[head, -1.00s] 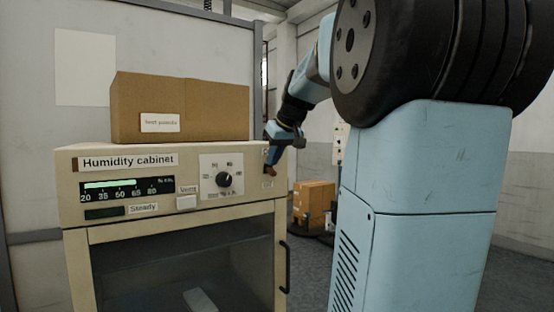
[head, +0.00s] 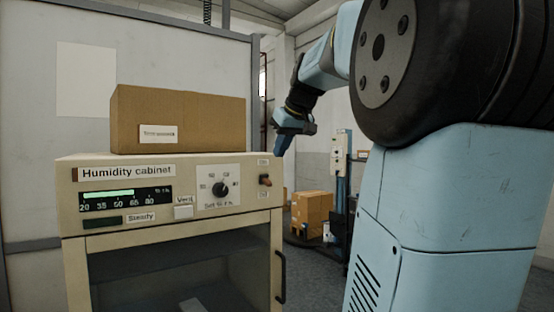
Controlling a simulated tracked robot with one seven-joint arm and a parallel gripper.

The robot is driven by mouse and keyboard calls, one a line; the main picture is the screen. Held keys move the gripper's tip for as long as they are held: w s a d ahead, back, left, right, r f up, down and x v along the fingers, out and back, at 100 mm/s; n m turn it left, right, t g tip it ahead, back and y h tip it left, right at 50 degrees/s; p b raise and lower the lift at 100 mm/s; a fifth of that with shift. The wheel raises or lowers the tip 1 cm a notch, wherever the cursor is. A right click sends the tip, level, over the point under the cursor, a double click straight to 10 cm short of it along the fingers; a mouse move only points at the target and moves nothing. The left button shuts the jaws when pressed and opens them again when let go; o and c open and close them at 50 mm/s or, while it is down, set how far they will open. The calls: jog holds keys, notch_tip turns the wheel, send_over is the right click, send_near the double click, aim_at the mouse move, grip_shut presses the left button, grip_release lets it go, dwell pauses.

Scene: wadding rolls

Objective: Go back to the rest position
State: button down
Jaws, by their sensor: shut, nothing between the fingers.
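My gripper (head: 281,148) is shut and empty. It hangs in the air at the cabinet's upper right corner, above the red-brown switch (head: 265,181), and appears apart from it. The humidity cabinet (head: 150,228) is beige, with a lit green scale, a dial (head: 219,189) and a Vent button (head: 184,212). Its lower dark glass door is closed, with a black handle (head: 281,277) on the right. My arm rises from my blue column on the right.
A cardboard box (head: 195,117) stands on top of the cabinet. Behind, stacked cartons (head: 312,211) sit low near a blue post (head: 344,175). A pale partition (head: 30,150) stands behind the cabinet. Open floor shows right of the cabinet.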

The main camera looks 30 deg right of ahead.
jog(key=shift+s+d+r, duration=0.1)
jog(key=shift+s+r, duration=0.4)
jog(key=shift+s, duration=0.1)
jog(key=s+a+f+g, duration=0.1)
jog(key=s+a+f, duration=0.8)
jog(key=f, duration=0.4)
jog(key=s+a+f, duration=0.9)
jog(key=a+f, duration=0.1)
jog(key=f, duration=0.3)
jog(key=shift+s+f+g, duration=0.35)
jog(key=shift+g, duration=0.05)
dwell(0.4)
